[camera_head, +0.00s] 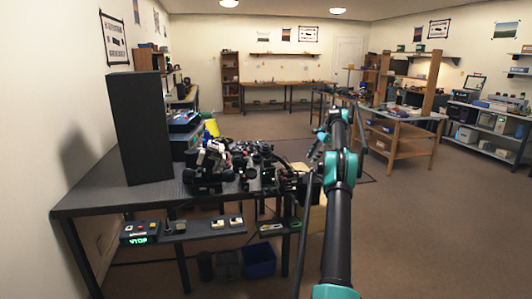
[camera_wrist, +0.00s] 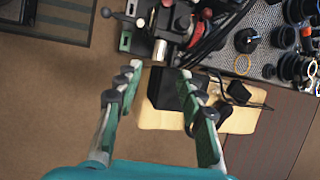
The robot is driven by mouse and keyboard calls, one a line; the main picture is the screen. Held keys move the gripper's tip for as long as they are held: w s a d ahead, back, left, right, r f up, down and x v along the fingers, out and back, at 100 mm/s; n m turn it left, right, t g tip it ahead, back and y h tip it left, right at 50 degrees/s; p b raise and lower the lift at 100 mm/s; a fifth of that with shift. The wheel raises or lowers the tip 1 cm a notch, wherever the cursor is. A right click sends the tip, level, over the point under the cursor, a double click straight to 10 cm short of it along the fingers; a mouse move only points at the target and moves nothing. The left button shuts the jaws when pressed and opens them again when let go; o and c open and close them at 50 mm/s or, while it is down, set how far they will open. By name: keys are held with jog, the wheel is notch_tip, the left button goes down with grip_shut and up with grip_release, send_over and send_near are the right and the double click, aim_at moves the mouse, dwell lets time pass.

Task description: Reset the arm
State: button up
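My arm reaches forward in the head view, black with teal joints. My gripper (camera_wrist: 158,82) shows in the wrist view with its two fingers spread apart and nothing between them. It is open beside the front right edge of the cluttered table, above the floor and a pale yellow box (camera_wrist: 154,119). In the head view the gripper end is hard to make out against the clutter.
A dark table (camera_head: 95,198) at left holds a tall black box (camera_head: 140,127) and piled lens parts and tools (camera_head: 225,160). A blue bin (camera_head: 258,260) stands beneath it. Wooden shelving (camera_head: 405,140) stands at right. The floor at right is clear.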

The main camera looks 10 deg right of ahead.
jog(key=s+a+r+n+h, duration=0.1)
jog(key=s+a+r+n, duration=0.15)
jog(key=a, duration=0.25)
jog(key=s+a+r+n, duration=0.2)
jog(key=s+a, duration=0.1)
jog(key=a, duration=0.2)
jog(key=s+a+f+n+h, duration=0.1)
jog(key=s+a+n, duration=0.1)
jog(key=s+a, duration=0.45)
jog(key=s+a+n+h, duration=0.1)
jog(key=s+a+n, duration=0.25)
jog(key=s, duration=0.55)
jog(key=s+a+f+n, duration=0.2)
jog(key=s+f, duration=0.3)
jog(key=s, duration=0.7)
jog(key=s+a+f+n+t+h, duration=0.1)
jog(key=s+f, duration=0.4)
jog(key=s, duration=0.7)
jog(key=s+a+f+n+t, duration=0.1)
jog(key=s+a+f+n, duration=0.3)
jog(key=s, duration=0.8)
jog(key=shift+s+a+f+h, duration=0.35)
jog(key=shift+a+f, duration=0.3)
jog(key=shift+f, duration=0.3)
